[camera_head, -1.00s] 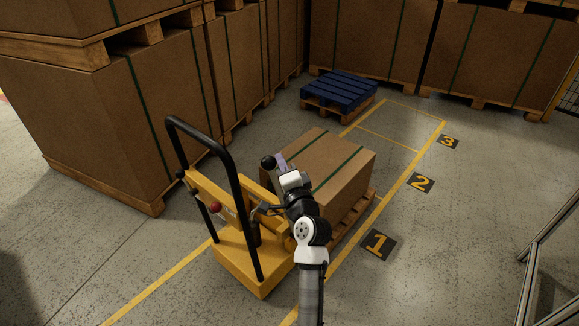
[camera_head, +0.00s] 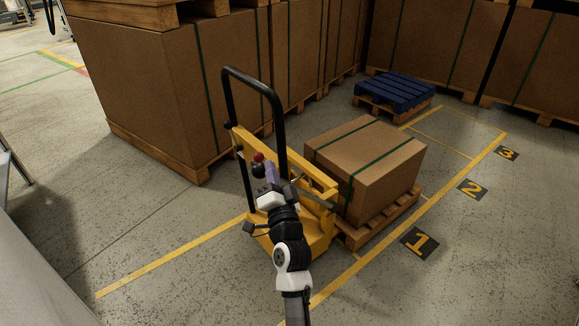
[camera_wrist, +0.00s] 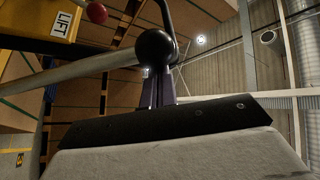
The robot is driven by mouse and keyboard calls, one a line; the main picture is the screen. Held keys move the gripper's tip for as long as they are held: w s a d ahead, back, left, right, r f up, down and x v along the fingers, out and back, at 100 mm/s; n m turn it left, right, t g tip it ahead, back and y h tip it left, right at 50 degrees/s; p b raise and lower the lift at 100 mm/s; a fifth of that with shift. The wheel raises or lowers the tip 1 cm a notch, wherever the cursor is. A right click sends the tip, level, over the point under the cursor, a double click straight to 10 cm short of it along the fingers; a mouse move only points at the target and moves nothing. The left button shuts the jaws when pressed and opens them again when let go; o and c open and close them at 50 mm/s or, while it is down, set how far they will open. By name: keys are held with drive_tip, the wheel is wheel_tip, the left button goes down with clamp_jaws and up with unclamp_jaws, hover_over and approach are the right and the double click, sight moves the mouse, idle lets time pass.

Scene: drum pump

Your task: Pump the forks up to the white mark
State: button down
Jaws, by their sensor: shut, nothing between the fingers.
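A yellow stacker (camera_head: 310,228) with a tall black handle frame stands left of centre in the head view. Its lever ends in a black ball knob (camera_head: 258,171), also seen on a grey rod in the wrist view (camera_wrist: 155,46). My gripper (camera_head: 270,172) is at the knob. In the wrist view its purple fingers (camera_wrist: 157,82) are shut, with their tips against or just behind the ball; contact is not certain. A red knob (camera_head: 258,156) is close by, near a "LIFT" label (camera_wrist: 63,24). The forks are hidden under the loaded pallet (camera_head: 376,226). I cannot make out the white mark.
A strapped carton (camera_head: 365,165) rests on the pallet. Yellow floor lines and signs 1 (camera_head: 420,242), 2 (camera_head: 473,189) and 3 (camera_head: 507,153) run along the right. A blue pallet (camera_head: 397,90) stands behind. Large cartons (camera_head: 150,95) line the left. Floor at right is clear.

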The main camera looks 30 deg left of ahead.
drive_tip(key=shift+s+a+f+b, duration=0.1)
drive_tip(key=shift+s+a+f, duration=0.2)
drive_tip(key=shift+s+f, duration=0.35)
drive_tip(key=shift+s+a+f+b, duration=0.1)
drive_tip(key=shift+s+a+f, duration=0.15)
drive_tip(key=shift+s+f, duration=0.35)
drive_tip(key=shift+s+a+f+b, duration=0.1)
drive_tip(key=shift+s+a+f, duration=0.3)
drive_tip(key=shift+f, duration=0.4)
drive_tip(key=shift+d+r, duration=0.1)
wheel_tip(320, 180, up, 20)
drive_tip(key=p, duration=0.7)
drive_tip(key=shift+d+r, duration=0.15)
drive_tip(key=shift+r, duration=0.1)
